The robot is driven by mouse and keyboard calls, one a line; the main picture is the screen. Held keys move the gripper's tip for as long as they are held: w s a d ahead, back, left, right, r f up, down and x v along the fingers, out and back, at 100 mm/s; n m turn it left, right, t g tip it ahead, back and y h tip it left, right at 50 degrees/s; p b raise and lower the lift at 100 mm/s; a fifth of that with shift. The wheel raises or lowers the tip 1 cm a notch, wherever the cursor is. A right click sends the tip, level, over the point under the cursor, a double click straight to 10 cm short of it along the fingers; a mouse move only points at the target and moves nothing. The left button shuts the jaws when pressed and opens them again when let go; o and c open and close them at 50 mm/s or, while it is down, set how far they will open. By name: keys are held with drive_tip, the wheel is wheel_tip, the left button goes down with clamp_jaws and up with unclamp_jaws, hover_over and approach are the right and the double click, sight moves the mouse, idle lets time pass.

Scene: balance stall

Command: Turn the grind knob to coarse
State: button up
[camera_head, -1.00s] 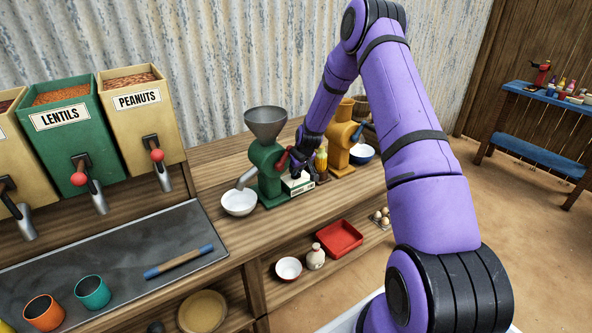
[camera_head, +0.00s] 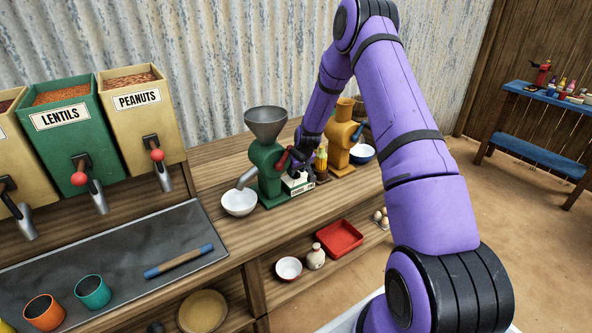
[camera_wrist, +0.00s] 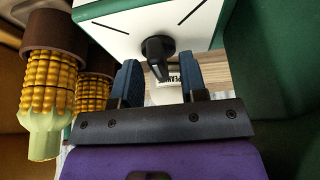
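The green grinder (camera_head: 266,168) with a grey hopper stands on the wooden counter. At its base is a white dial panel (camera_head: 298,186), which fills the top of the wrist view (camera_wrist: 120,20) with two dark tick lines. The black grind knob (camera_wrist: 158,50) is on that panel. No coarse or fine wording is readable. My gripper (camera_wrist: 160,82) is open, its two blue fingers apart on either side of the space just below the knob; I cannot tell whether they touch it. In the head view my gripper (camera_head: 299,165) is at the grinder's right side, partly hiding the panel.
Yellow corn cobs (camera_wrist: 49,85) stand close left of my gripper in the wrist view. An orange grinder (camera_head: 343,140) stands behind them in the head view. A white bowl (camera_head: 239,202) sits under the green grinder's spout.

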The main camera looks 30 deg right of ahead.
drive_tip(key=v, duration=1)
drive_tip(key=shift+s+r, duration=0.2)
drive_tip(key=shift+r, duration=0.1)
